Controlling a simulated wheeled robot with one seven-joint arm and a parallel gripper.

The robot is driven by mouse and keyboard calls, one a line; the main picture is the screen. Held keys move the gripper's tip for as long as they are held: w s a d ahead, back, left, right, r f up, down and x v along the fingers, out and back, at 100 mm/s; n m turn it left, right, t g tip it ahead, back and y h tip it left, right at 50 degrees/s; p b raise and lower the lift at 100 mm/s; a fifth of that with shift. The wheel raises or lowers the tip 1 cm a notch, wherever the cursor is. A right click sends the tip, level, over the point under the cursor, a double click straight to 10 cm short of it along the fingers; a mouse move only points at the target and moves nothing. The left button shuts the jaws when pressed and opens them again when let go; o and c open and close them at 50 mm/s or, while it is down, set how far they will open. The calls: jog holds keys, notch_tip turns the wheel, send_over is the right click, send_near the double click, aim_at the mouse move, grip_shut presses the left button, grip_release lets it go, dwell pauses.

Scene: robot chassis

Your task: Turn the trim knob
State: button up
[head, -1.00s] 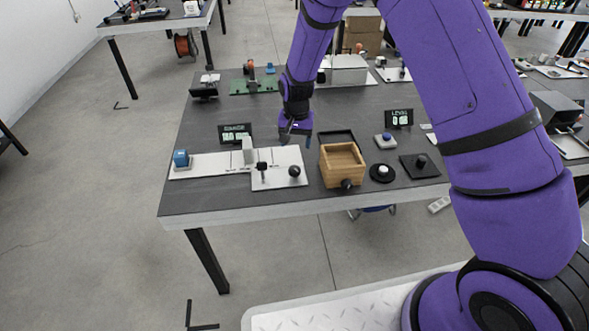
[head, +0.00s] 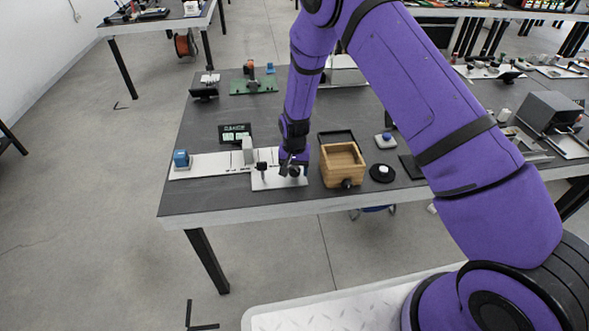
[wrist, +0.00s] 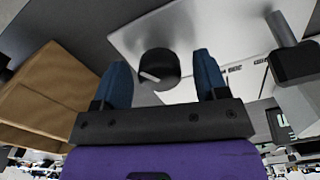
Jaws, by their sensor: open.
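The trim knob (wrist: 158,66), round and black with a white mark on its top, stands on a pale panel (wrist: 195,40). In the wrist view it lies between the two blue fingertips of my gripper (wrist: 162,64), a little beyond them, with a gap on each side. My gripper is open and empty. In the head view my gripper (head: 292,162) is right over the knob on the panel (head: 262,183) and partly hides it. I cannot tell the remaining height.
A lever with a black end (head: 262,167) stands on the panel left of the knob. An open wooden box (head: 328,173) is close to the right. A black round base with a white top (head: 382,173) lies farther right. A small display (head: 235,133) stands behind the panel.

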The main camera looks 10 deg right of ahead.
jog(key=shift+f, duration=0.1)
jog(key=c, duration=0.9)
jog(key=shift+c, duration=0.2)
jog(key=shift+n, duration=0.3)
jog(key=n, duration=0.5)
jog(key=shift+n, duration=0.3)
jog(key=n, duration=0.5)
jog(key=shift+n, duration=0.4)
jog(key=o, duration=0.9)
